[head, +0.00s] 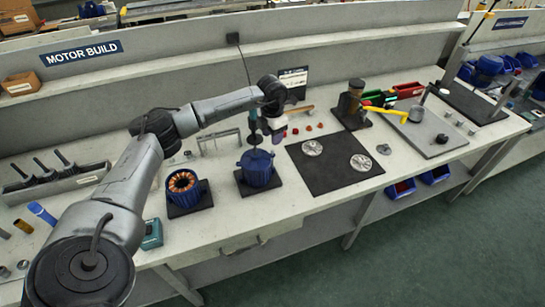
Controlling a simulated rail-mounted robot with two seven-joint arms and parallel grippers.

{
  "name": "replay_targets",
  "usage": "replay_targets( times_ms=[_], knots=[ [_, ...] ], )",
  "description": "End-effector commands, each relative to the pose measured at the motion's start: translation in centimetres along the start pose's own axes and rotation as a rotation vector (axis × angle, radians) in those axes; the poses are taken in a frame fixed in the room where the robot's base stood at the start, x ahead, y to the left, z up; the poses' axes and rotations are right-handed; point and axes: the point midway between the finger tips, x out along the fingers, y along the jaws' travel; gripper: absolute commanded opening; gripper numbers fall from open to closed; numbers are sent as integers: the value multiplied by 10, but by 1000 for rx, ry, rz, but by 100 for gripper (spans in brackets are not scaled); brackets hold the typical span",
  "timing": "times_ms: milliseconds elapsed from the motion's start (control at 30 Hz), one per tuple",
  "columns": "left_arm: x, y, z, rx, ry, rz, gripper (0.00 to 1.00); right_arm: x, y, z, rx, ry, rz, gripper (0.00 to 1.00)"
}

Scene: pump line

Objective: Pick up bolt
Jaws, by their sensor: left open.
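My left arm reaches in from the lower left across the bench. My left gripper (277,135) points down over the bench behind the black mat, just right of the blue motor housing (257,170). It is open, and I see nothing held between its fingers, though they are small and partly dark. I cannot pick out a bolt with certainty. Several small red parts (308,128) lie on the bench to the right of the gripper. Small grey pieces (188,155) lie to the left, too small to identify. My right gripper is not in view.
A copper-wound motor (183,186) stands on a dark pad at front left. A hanging tool (253,127) is above the blue housing. The black mat (330,177) holds two silver discs (312,148). A dark press (352,105) stands behind it. Front bench strip is mostly clear.

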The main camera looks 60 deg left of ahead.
Motion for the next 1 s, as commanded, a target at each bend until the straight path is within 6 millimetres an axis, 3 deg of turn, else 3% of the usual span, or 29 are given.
replay_targets(
  times_ms=[267, 600, 867, 1000],
  knots=[
    [11, -1, 0, 0, 2, 0, 44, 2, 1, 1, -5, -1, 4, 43],
    [52, -3, -1, 0, 2, 0, 44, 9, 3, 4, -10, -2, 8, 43],
    [56, -3, -1, 0, 0, 0, 44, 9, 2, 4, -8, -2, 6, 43],
    [56, -3, -1, 0, 0, 0, 32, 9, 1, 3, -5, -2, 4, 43]
  ],
)
